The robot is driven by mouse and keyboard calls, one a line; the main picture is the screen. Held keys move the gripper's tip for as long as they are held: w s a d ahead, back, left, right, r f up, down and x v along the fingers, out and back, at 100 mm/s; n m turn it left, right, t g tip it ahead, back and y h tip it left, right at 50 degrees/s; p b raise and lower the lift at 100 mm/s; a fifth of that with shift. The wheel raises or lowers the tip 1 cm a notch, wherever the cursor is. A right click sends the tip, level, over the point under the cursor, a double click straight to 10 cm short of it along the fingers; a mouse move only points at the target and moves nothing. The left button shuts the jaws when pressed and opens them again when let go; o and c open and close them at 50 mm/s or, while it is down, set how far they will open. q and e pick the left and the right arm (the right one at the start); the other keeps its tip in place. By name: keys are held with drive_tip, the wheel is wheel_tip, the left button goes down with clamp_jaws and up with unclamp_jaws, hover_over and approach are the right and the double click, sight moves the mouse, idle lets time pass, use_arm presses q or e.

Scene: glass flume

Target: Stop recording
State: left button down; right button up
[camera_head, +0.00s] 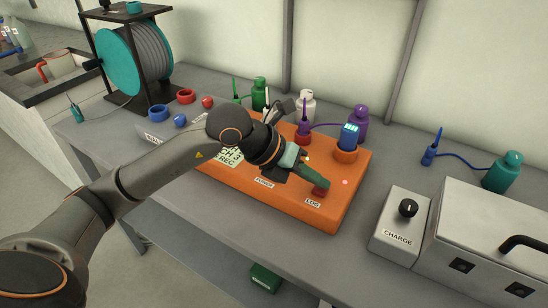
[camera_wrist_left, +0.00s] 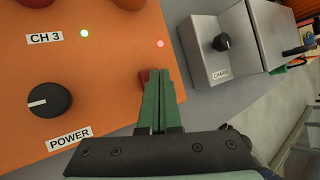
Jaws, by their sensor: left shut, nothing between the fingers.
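The orange recorder box (camera_head: 275,200) stands on the grey bench, with labels POWER, LOG and CH 3 REC. A red switch (camera_head: 321,192) sits above the LOG label (camera_head: 313,203); it also shows in the left wrist view (camera_wrist_left: 144,76), partly hidden behind the fingers. A small red light (camera_head: 345,182) glows beside it. My left gripper (camera_head: 324,183) has green fingers, shut and empty, with the tips right at the red switch. I cannot tell whether they touch it. My right gripper is not in view.
The grey CHARGE box (camera_head: 398,226) stands right of the orange box, with bare bench between. Purple (camera_head: 360,119), white (camera_head: 307,102) and green (camera_head: 259,94) bottles stand behind it. A teal cable reel (camera_head: 120,62) is at the back left.

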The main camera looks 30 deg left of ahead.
sight(315, 190)
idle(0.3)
use_arm(q)
drive_tip(key=shift+r+p, duration=0.65)
drive_tip(key=shift+r, duration=0.2)
wheel_tip(315, 190, up, 6)
drive_tip(key=p, duration=0.4)
idle(0.6)
